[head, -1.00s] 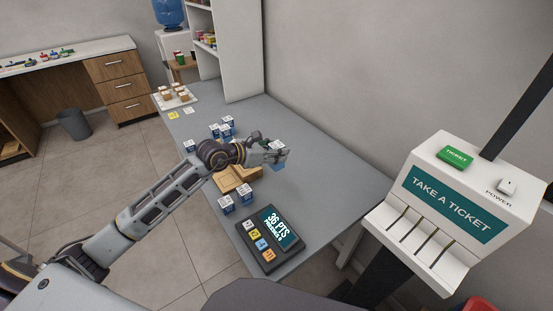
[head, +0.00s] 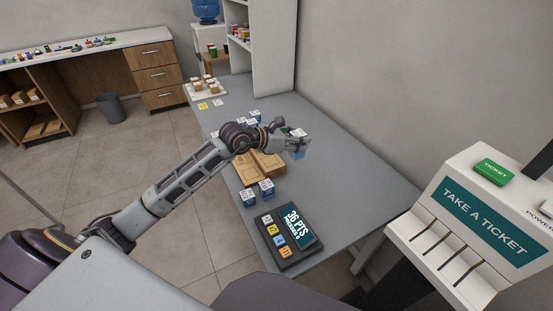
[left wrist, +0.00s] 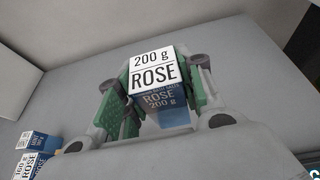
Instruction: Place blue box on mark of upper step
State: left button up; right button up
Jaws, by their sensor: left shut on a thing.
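My left gripper (head: 296,142) is shut on a blue box (left wrist: 160,100) with a white top that reads "200 g ROSE" in the left wrist view. In the head view the held box (head: 299,154) is small and partly covered by the fingers. It is held over the right part of the grey counter, right of a wooden step block (head: 266,164). My arm hides part of the block. No mark on the upper step can be made out. My right gripper is not in view.
Two similar boxes (head: 257,193) stand in front of the block, and several stand behind it (head: 254,117). A ticket machine (head: 478,215) stands at the right. The counter (head: 352,187) is clear along the wall.

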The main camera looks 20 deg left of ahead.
pick_arm(q)
jog(key=w+a+r+n+y, duration=0.15)
jog(key=a+r, duration=0.35)
jog(key=a, duration=0.6)
jog(key=f, duration=0.3)
jog(key=f+m+h, duration=0.1)
jog(key=f, duration=0.3)
jog(key=f+m+h, duration=0.1)
jog(key=f, duration=0.3)
jog(key=shift+s+d, duration=0.3)
jog(key=shift+s, duration=0.1)
jog(key=shift+f, duration=0.4)
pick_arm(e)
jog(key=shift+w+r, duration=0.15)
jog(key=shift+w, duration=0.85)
